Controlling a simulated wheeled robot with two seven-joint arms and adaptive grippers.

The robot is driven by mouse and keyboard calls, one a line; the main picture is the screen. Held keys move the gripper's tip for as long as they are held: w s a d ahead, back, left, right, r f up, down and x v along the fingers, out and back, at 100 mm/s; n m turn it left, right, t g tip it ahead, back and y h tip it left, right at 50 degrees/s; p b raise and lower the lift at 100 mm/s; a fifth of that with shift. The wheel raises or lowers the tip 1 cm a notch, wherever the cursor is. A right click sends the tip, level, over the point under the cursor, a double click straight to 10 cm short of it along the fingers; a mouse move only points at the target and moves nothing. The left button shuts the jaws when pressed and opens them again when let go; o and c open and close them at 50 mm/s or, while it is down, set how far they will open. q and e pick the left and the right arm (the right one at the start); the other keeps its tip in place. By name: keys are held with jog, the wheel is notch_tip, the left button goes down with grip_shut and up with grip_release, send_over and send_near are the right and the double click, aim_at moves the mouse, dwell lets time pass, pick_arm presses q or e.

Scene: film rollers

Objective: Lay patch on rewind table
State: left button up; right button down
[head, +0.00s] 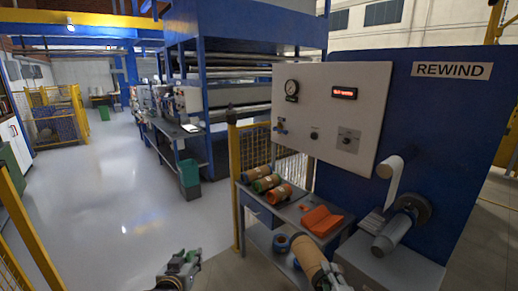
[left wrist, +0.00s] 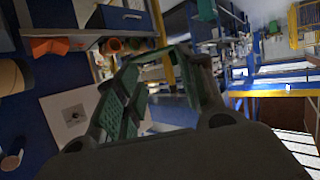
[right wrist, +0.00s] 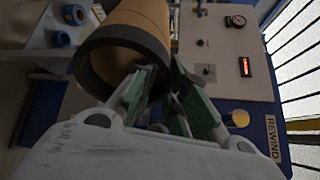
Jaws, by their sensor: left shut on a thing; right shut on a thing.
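My left gripper (head: 180,268) is at the bottom of the head view, over the floor left of the work tables. Its green-padded fingers also show in the left wrist view (left wrist: 155,85); what they hold is not clear. I cannot make out a patch. My right gripper (head: 335,280) is shut on the dark-ended rim of a tan cardboard core (head: 308,260). In the right wrist view the core (right wrist: 150,22) shows its open end, with the fingers at its rim (right wrist: 165,90). A grey table (head: 385,274) stands below the panel marked REWIND (head: 452,70).
A side table (head: 283,212) carries several brown rolls (head: 255,182) and an orange holder (head: 322,220). Blue rings (head: 280,243) lie on a lower surface. A shaft with a grey roller (head: 392,235) and a white roll (head: 390,175) project from the blue machine. Floor is free at left.

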pick_arm(q)
jog(key=shift+s+f, duration=0.4)
jog(key=shift+f, duration=0.3)
jog(key=shift+s+f, duration=0.45)
jog(key=shift+f, duration=0.25)
jog(key=shift+s+f, duration=0.4)
jog(key=shift+f, duration=0.3)
jog(key=shift+w+r, duration=0.1)
jog(key=shift+w, duration=0.1)
